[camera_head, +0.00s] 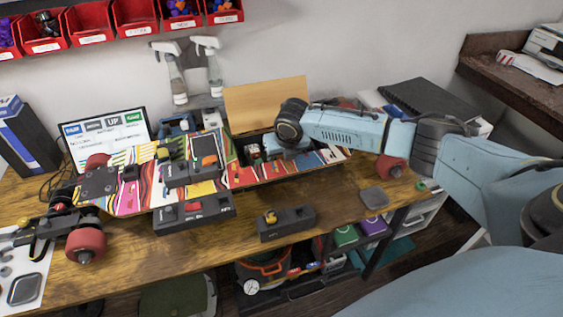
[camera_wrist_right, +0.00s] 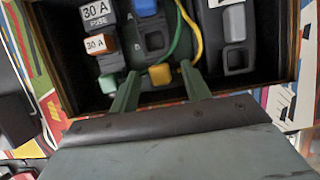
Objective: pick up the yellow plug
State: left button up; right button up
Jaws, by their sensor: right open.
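In the right wrist view a small yellow plug (camera_wrist_right: 160,74) sits low in an open compartment (camera_wrist_right: 262,82) of the board. My right gripper (camera_wrist_right: 157,80) is open, with one green finger on each side of the yellow plug. I cannot tell whether either finger touches it. In the head view my right gripper (camera_head: 276,148) reaches down into the compartment of the colourful skateboard (camera_head: 130,195), and its fingers and this plug are hidden or too small to make out. My left gripper is not in view.
Fuses marked 30 A (camera_wrist_right: 97,43), a blue part (camera_wrist_right: 146,8), a grey switch (camera_wrist_right: 234,22) and green and yellow wires crowd the compartment. A raised wooden lid (camera_head: 265,100) stands behind it. A black box with a yellow-orange part (camera_head: 287,224) lies at the table's front edge.

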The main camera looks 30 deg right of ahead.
jog(key=shift+c, duration=0.2)
grip_shut()
notch_tip(320, 180, up, 10)
jog(key=p, duration=0.1)
dwell(0.5)
